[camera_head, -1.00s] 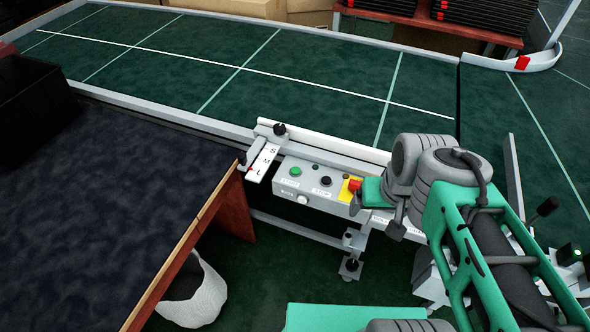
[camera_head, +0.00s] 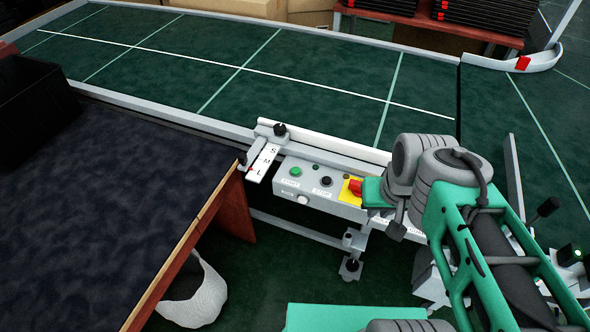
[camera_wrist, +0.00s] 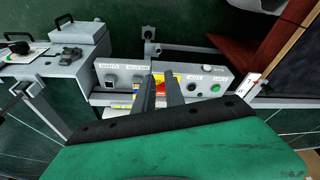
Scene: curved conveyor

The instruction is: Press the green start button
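The green start button (camera_head: 296,171) sits at the left end of the grey control box's top face (camera_head: 312,176). In the wrist view the green button (camera_wrist: 215,88) is toward the box's right end. A black stop button (camera_head: 326,181) is beside it, then a red emergency button on a yellow plate (camera_head: 347,194). My gripper (camera_wrist: 160,78) shows two dark fingers with a gap between them, in front of the yellow plate in the wrist view. It is empty and apart from the green button. In the head view my arm hides the fingers.
The green conveyor (camera_head: 250,75) runs behind the box, with a white rail between. An S-M-L label plate (camera_head: 263,162) adjoins the box at left. A dark table (camera_head: 110,190) fills the left side, with a white bin (camera_head: 196,298) below. A second grey box (camera_wrist: 118,72) adjoins in the wrist view.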

